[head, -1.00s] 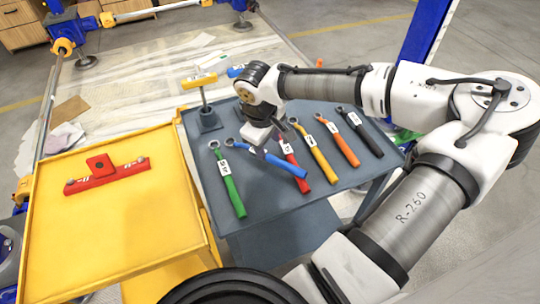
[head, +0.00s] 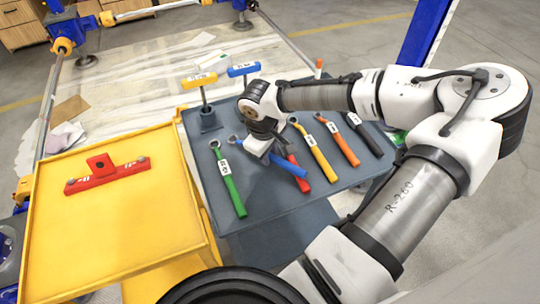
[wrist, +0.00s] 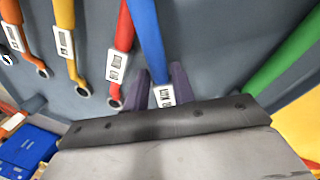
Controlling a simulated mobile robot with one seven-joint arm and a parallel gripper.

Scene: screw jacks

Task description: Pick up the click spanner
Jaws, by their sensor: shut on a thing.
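A blue-handled spanner (head: 288,166) lies tilted across the grey tray top, between a green spanner (head: 229,182) and a red spanner (head: 297,167). My gripper (wrist: 162,90) is shut on the blue spanner by its white label, with one dark finger on each side in the wrist view (wrist: 148,35). In the head view my wrist hides the grip and much of the spanner's ring end. The labels are too small to read, so I cannot tell which spanner is the click one.
Yellow (head: 320,151), orange (head: 342,145) and black (head: 364,134) spanners lie to the right on the grey tray top (head: 290,212). A jack with a yellow bar (head: 199,80) stands at its back left corner. A yellow tray (head: 120,225) holding a red part (head: 107,174) is at left.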

